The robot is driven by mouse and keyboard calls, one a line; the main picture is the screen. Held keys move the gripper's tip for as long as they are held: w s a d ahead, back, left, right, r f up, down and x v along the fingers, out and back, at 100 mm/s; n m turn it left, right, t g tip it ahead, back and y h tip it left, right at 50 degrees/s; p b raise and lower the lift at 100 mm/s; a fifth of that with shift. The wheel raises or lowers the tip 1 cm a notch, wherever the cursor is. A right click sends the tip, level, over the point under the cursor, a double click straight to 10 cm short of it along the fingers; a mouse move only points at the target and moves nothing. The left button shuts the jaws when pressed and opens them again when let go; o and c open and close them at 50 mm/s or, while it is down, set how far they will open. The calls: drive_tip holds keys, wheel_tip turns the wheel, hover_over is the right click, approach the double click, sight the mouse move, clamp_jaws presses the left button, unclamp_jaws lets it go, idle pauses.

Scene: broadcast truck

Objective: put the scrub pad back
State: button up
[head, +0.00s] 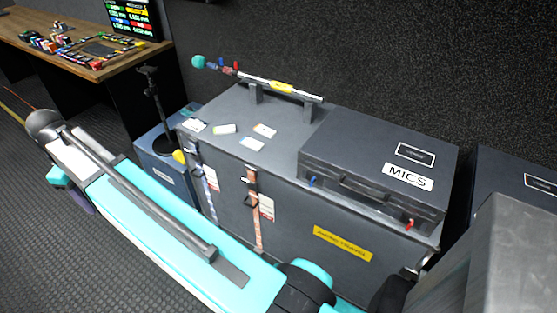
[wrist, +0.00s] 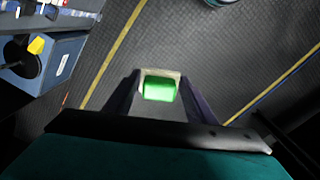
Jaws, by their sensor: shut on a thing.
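The scrub pad (wrist: 160,89) shows in the wrist view as a bright green block with a pale edge around it. My gripper (wrist: 160,84) is shut on it, with one dark finger on each side, and holds it above the dark patterned floor. In the head view my arm reaches to the left, and the pad is hidden there. I cannot tell a marked place for the pad in either view.
A blue case (head: 160,172) with a black stand (head: 155,105) and a yellow item (head: 180,156) stands left of a big grey trunk (head: 235,210). A MICS case (head: 375,165) lies on the trunk. A wooden desk (head: 95,68) is at the back left. Yellow-lined floor (wrist: 215,60) is open below the gripper.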

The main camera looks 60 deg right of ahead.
drive_tip(key=s+d+f+m+b, duration=0.15)
drive_tip(key=s+d, duration=0.25)
drive_tip(key=d, duration=0.5)
drive_tip(key=s+d+f+m+b, duration=0.1)
drive_tip(key=s+d+f+m, duration=0.2)
drive_tip(key=d, duration=0.6)
drive_tip(key=s+d+f+m+b, duration=0.15)
drive_tip(key=s+d, duration=0.25)
drive_tip(key=d, duration=0.5)
drive_tip(key=s+d+f+m+b, duration=0.1)
drive_tip(key=s+d+f+m, duration=0.1)
drive_tip(key=s+d, duration=0.7)
drive_tip(key=s+d+f+m+b, duration=0.1)
drive_tip(key=s+d+f, duration=0.3)
drive_tip(key=s+d, duration=0.4)
drive_tip(key=s+m, duration=0.1)
drive_tip(key=s, duration=0.5)
drive_tip(key=shift+d, duration=0.35)
drive_tip(key=shift+d, duration=0.1)
drive_tip(key=shift+w+d+f+p, duration=0.25)
drive_tip(key=shift+w+d+p, duration=0.2)
drive_tip(key=shift+w+d, duration=1.35)
drive_tip(key=shift+w+d+f+p, duration=0.35)
drive_tip(key=shift+w+d, duration=0.5)
drive_tip(key=shift+d, duration=1.9)
drive_tip(key=shift+w+d+f+p, duration=0.15)
drive_tip(key=shift+w+d+p, duration=0.35)
drive_tip(key=shift+w+d, duration=1.3)
drive_tip(key=shift+s+d, duration=0.45)
drive_tip(key=shift+f, duration=0.1)
